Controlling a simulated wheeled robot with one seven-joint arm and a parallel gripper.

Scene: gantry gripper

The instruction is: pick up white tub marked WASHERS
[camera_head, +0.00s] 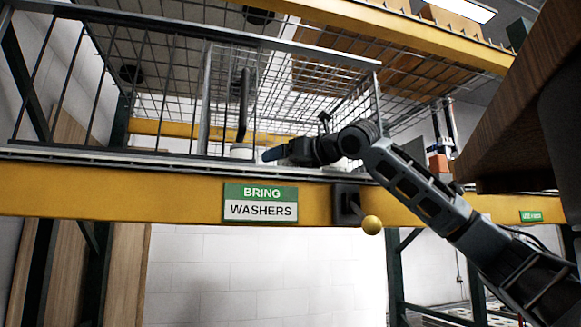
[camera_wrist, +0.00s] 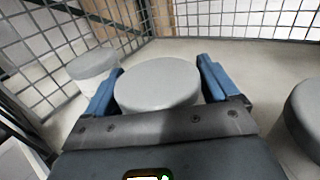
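In the wrist view a white tub with a grey round lid (camera_wrist: 158,84) stands between the two blue fingers of my gripper (camera_wrist: 161,66). The fingers are open on either side of the lid, with a small gap visible at the right. No marking on this tub can be read, so I cannot tell whether it is the WASHERS tub. In the head view my gripper (camera_head: 270,154) reaches left over the shelf, beside a small white tub (camera_head: 241,151). A green and white sign (camera_head: 261,203) on the yellow beam reads BRING WASHERS.
A second tub (camera_wrist: 93,68) stands left of my gripper, and another (camera_wrist: 306,115) stands at the right edge. Wire mesh (camera_wrist: 240,18) closes off the shelf behind.

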